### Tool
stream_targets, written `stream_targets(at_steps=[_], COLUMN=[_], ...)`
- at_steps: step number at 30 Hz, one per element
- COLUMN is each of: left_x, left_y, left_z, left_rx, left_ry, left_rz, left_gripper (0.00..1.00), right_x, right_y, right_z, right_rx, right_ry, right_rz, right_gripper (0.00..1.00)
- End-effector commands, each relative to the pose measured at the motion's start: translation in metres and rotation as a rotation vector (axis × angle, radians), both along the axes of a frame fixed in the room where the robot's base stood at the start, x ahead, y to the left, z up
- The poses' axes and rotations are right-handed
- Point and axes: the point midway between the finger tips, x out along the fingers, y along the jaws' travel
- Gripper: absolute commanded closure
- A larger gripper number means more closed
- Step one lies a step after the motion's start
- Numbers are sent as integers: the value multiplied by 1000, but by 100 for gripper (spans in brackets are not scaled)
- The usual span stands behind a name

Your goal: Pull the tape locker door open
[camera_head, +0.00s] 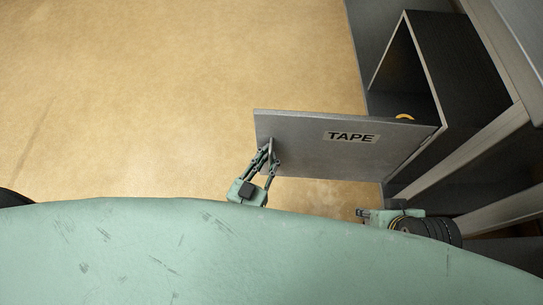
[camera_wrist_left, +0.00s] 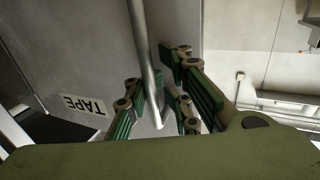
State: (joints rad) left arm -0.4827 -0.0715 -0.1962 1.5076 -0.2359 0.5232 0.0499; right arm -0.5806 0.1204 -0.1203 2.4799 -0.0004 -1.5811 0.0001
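The grey locker door (camera_head: 300,140) with the "TAPE" label (camera_head: 351,137) stands swung out wide from the dark locker (camera_head: 455,70), whose inside shows. A metal bar handle (camera_head: 273,142) is near the door's free left edge. My left gripper (camera_head: 268,155) is at this handle, its fingers closed in on both sides of it. In the left wrist view the handle (camera_wrist_left: 146,50) runs between the green finger pads, and the label (camera_wrist_left: 84,104) shows beside it. My right gripper (camera_head: 362,214) is low at the right, apart from the door; its fingers are mostly hidden.
A yellow roll-like thing (camera_head: 405,117) shows partly at the locker's lower edge, behind the door. Grey beams (camera_head: 465,155) slant across the right side near my right arm. The tan floor (camera_head: 170,90) to the left is clear.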

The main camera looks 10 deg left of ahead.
Motion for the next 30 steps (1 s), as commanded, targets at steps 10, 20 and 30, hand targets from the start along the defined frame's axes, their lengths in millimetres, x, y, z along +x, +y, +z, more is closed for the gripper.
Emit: stream_targets(at_steps=[10,20,30], left_x=[0,-26,-93], left_y=[-2,4,24], left_z=[0,-1,-1], left_rx=[-1,0,0], left_ry=[1,4,5], left_rz=[-3,-4,-2], left_gripper=[72,72,72], right_x=[0,1,1], right_y=[0,0,0], right_z=[0,0,0], right_rx=[0,2,0], right_ry=[-1,-3,-2], right_rz=[0,-1,0], right_gripper=[60,60,60])
